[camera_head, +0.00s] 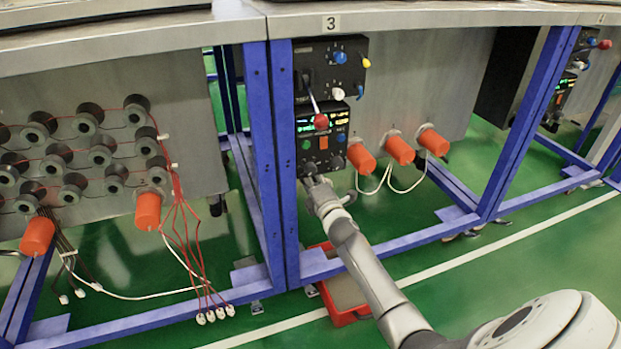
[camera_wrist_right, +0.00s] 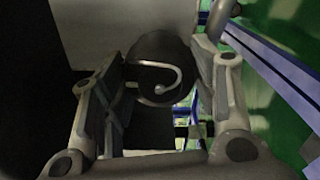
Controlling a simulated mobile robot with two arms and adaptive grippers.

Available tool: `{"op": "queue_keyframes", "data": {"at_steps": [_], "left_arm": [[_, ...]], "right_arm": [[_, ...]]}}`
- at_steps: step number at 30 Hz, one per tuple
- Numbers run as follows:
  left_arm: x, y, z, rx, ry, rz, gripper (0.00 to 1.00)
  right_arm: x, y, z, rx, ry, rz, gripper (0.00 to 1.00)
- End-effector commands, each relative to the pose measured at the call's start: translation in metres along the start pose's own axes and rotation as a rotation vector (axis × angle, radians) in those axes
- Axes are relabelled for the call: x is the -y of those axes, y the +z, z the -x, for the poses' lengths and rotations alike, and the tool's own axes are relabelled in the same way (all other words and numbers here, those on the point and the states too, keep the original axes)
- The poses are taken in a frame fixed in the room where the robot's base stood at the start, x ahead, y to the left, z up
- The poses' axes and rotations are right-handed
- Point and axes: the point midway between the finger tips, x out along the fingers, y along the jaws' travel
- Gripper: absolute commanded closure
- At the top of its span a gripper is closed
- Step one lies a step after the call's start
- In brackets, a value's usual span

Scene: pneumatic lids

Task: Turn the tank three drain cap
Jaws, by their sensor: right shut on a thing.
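The tank marked with a "3" label (camera_head: 330,22) has a grey front (camera_head: 430,75) and a black control panel (camera_head: 322,140) at its left edge. My right gripper (camera_head: 316,183) reaches up to just below this panel. In the right wrist view, my right gripper (camera_wrist_right: 165,85) has its two fingers on either side of a dark round cap (camera_wrist_right: 150,55) and is shut on it. A thin, pale, curved hook or wire shows across the cap's face. In the head view the cap is hidden by my gripper. My left gripper is in no view.
Orange cylinders (camera_head: 400,150) with white wires project from the tank front right of the panel. A lever with a red knob (camera_head: 321,122) is above my gripper. A blue frame post (camera_head: 284,160) stands close to its left. A red tray (camera_head: 345,300) lies on the green floor.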

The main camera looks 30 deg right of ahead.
Motion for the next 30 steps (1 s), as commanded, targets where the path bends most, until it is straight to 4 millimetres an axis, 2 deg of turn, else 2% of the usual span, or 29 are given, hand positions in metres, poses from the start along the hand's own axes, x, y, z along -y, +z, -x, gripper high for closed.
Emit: {"op": "queue_keyframes", "data": {"at_steps": [5, 6, 11, 23, 26, 30], "left_arm": [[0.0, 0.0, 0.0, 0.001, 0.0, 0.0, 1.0], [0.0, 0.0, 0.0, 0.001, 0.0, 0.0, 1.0], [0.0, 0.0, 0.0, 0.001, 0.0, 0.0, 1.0], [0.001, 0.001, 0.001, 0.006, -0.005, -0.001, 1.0], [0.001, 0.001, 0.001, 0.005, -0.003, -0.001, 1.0], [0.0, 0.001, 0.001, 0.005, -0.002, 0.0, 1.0]], "right_arm": [[0.001, 0.0, 0.0, 0.001, -0.003, -0.008, 0.69], [0.001, 0.0, 0.0, 0.001, -0.003, -0.008, 0.44], [0.001, 0.0, 0.0, 0.001, -0.002, -0.005, 0.24], [0.001, 0.0, 0.003, 0.0, -0.001, -0.001, 0.24], [0.001, 0.0, 0.012, 0.0, -0.002, 0.0, 0.24], [0.002, -0.001, 0.033, -0.001, -0.002, 0.0, 0.24]]}}
